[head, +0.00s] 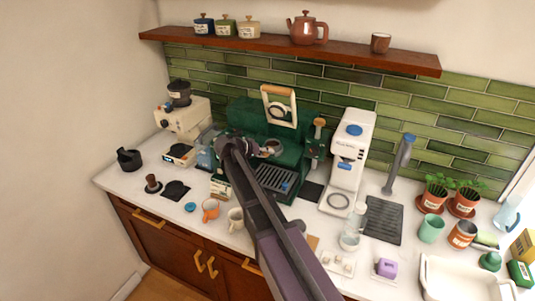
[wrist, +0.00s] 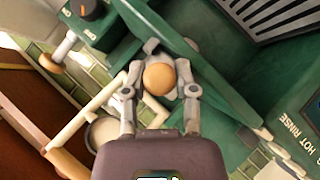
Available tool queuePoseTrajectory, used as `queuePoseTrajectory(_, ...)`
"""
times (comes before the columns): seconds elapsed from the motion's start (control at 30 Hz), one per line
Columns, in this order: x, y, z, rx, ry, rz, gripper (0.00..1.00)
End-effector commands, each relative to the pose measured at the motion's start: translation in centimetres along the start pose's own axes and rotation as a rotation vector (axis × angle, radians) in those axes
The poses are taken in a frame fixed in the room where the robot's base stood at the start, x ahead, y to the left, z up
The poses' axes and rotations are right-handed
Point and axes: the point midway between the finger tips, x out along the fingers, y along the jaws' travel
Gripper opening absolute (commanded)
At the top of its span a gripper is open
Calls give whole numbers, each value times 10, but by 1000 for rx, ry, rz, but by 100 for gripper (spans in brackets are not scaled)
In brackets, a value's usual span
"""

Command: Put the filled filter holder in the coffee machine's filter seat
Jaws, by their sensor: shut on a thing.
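The green coffee machine (head: 247,112) stands at the middle back of the counter, its cream frame (head: 265,97) with a wooden handle raised. My gripper (head: 262,150) reaches into the front of the machine. In the wrist view my gripper (wrist: 160,92) is shut on a part with a round tan end (wrist: 159,78), which looks like the filter holder's handle. A round brown-filled bowl (head: 273,146) shows just past my fingers in the head view, likely the filter holder. The filter seat is not clearly visible, and I cannot tell whether the holder touches it.
A drip grate (head: 272,180) lies below the gripper. A side lever (head: 318,135) with a wooden knob stands at the machine's right. A white machine (head: 350,155) stands right.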

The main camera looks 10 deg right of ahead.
Motion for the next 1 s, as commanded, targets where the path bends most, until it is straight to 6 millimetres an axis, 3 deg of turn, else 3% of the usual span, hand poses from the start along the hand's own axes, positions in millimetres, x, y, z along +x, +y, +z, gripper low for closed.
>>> queuePoseTrajectory(0.27,0,0,0,0,0,1,0)
queuePoseTrajectory(0.3,0,0,0,0,0,1,40)
queuePoseTrajectory(0.43,1,0,0,0,0,1,77)
queuePoseTrajectory(1.0,1,0,0,0,-1,0,77)
